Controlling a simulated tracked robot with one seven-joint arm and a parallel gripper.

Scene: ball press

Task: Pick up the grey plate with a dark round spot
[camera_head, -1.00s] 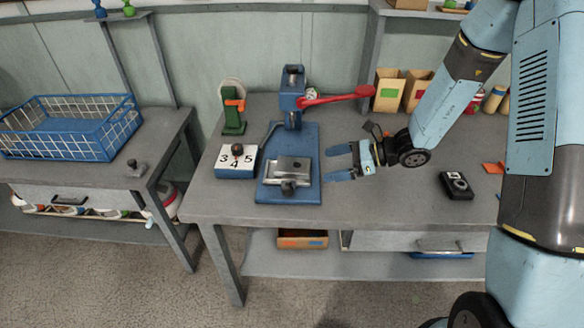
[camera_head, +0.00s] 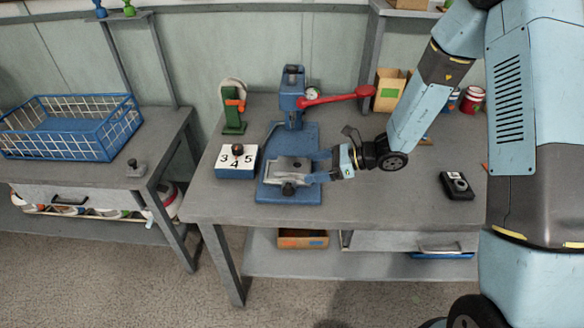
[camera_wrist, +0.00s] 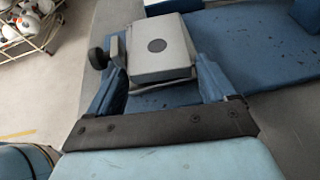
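The grey plate with a dark round spot (camera_wrist: 160,52) lies on the blue base of the press (camera_head: 272,190). My gripper (camera_wrist: 157,85) is at the plate's right side in the head view. In the wrist view its two blue fingers are spread apart, with the plate's near part between or just beyond their tips. I cannot tell whether the fingers touch the plate.
The press has a blue column (camera_head: 292,98) and a red lever (camera_head: 338,98) behind the plate. A number block (camera_head: 236,172) stands to the left. A black device (camera_head: 457,185) lies to the right. A blue wire basket (camera_head: 68,128) is on the left table.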

